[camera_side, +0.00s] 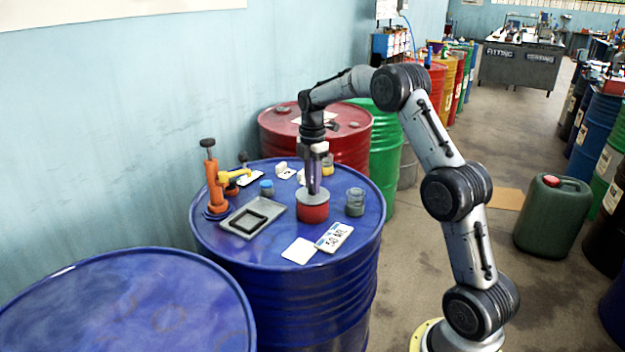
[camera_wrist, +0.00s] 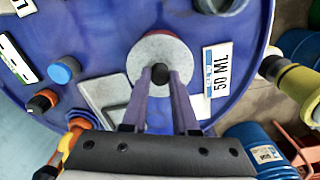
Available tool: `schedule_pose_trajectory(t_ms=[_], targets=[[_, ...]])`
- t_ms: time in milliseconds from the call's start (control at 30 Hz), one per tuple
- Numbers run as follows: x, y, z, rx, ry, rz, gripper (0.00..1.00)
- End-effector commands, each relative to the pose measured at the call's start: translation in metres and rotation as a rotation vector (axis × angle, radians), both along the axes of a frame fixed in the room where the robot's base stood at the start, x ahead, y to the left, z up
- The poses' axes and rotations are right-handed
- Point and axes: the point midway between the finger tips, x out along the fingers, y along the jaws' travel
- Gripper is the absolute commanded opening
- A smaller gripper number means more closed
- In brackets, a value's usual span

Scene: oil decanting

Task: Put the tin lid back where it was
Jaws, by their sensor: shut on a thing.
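The red tin (camera_side: 312,214) stands upright on the blue drum top. The grey round tin lid (camera_side: 303,197) sits level at the tin's mouth, and I see no gap between them. In the wrist view the lid (camera_wrist: 150,52) covers the tin, with only a thin red edge of the tin (camera_wrist: 188,42) showing. My gripper (camera_side: 313,190) points straight down over the lid. In the wrist view my gripper (camera_wrist: 160,75) has its fingertips shut on the lid's small black knob. The inside of the tin is hidden.
A glass jar (camera_side: 355,203) stands close right of the tin. A grey tray (camera_side: 230,225) lies to the left, beyond it an orange pump (camera_side: 212,182) and a blue-capped jar (camera_side: 267,188). A 50 ML card (camera_side: 334,237) and a blank card (camera_side: 300,249) lie in front.

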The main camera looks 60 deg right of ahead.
Motion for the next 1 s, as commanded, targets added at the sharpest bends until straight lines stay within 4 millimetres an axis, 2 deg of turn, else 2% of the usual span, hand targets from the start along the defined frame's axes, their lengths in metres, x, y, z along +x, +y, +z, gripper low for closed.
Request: schedule_pose_trajectory(t_ms=[33,167,567,667,1000], targets=[[0.0,0.0,0.0,0.0,0.0,0.0,0.33],[0.0,0.0,0.0,0.0,0.001,0.0,0.56],[0.0,0.0,0.006,0.0,0.0,0.0,0.57],[0.001,0.0,0.018,-0.001,-0.003,0.0,0.57],[0.001,0.0,0.089,-0.002,-0.003,0.0,0.57]])
